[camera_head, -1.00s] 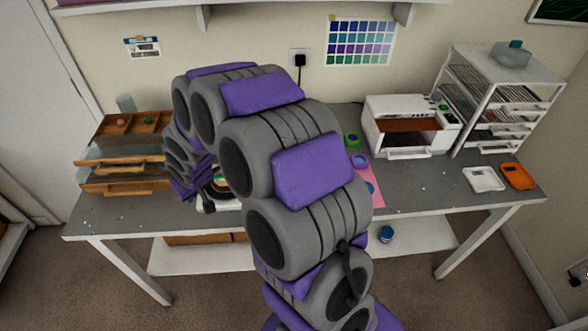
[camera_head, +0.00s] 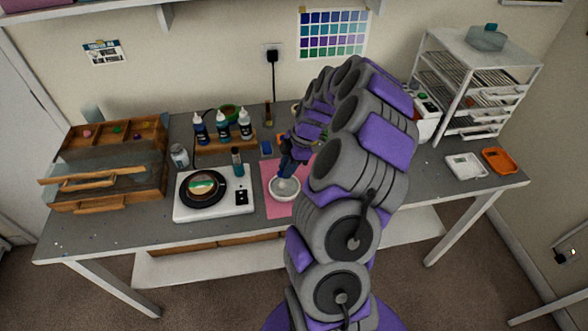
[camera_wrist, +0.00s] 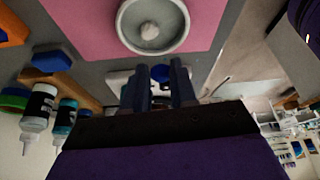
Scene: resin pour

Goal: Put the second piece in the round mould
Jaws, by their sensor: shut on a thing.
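My gripper (camera_head: 286,172) points down just above a white round bowl (camera_head: 273,193) on a pink mat. In the wrist view its two dark fingers (camera_wrist: 160,83) are close together; what they hold is too small or hidden to make out. The bowl (camera_wrist: 127,25) shows in the wrist view with a small grey rounded thing (camera_wrist: 149,31) inside. A black round dish (camera_head: 185,194) with a striped disc in it sits on a white scale (camera_head: 240,207) to the left. I cannot tell which round thing is the mould. Small coloured pieces (camera_head: 117,130) lie in the wooden compartment box (camera_head: 160,137).
Several dropper bottles (camera_head: 222,128) stand behind the mat. A can (camera_head: 179,156) and a small bottle (camera_head: 237,162) stand near the scale. White (camera_head: 466,166) and orange (camera_head: 503,160) trays lie at the right, before a wire rack (camera_head: 480,85). My arm hides part of the bench.

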